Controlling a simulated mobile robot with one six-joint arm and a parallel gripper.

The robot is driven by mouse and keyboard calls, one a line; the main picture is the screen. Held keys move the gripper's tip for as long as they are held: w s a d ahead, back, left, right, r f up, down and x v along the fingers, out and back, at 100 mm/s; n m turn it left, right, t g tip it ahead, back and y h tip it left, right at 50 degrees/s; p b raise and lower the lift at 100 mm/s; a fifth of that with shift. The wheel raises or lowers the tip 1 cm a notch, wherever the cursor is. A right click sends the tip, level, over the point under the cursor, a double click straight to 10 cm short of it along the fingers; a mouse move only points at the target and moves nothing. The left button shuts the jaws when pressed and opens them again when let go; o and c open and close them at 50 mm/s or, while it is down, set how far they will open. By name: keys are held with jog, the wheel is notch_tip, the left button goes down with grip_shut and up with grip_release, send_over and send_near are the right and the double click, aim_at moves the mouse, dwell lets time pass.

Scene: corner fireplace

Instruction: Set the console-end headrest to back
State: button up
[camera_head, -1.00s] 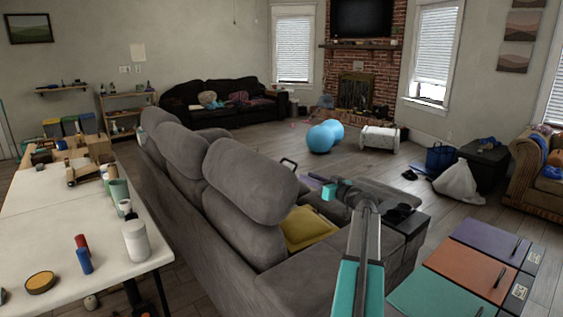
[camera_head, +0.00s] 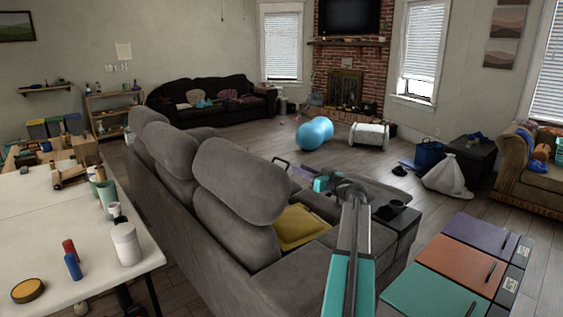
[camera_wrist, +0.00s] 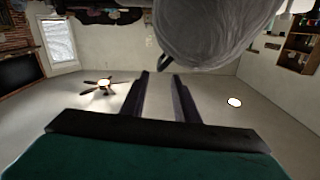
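The grey sofa (camera_head: 215,262) has several padded headrests in a row along its back. The nearest headrest (camera_head: 242,180), on the console's side, juts toward the seat; its exact tilt is hard to tell. The dark console (camera_head: 402,228) with cup holders is at the sofa's right end. My gripper (camera_head: 303,173) is above the seats, to the right of this headrest, with a gap between them in the head view. In the wrist view, its two dark fingers (camera_wrist: 161,88) are apart with nothing between them. A large grey padded shape, likely a headrest (camera_wrist: 215,30), fills the top, beyond the fingertips.
A yellow cushion (camera_head: 298,228) lies on the sofa seat. A black loop (camera_head: 281,162) shows near the gripper. A white table (camera_head: 60,225) with bottles stands left behind the sofa. The floor beyond the sofa is mostly open.

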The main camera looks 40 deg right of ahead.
aim_at(283, 160)
jog(key=w, duration=0.4)
jog(key=w+p, duration=0.1)
jog(key=w, duration=0.2)
jog(key=w+d+p, duration=0.1)
jog(key=w, duration=0.3)
jog(key=shift+w, duration=0.35)
jog(key=shift+c, duration=0.4)
grip_shut()
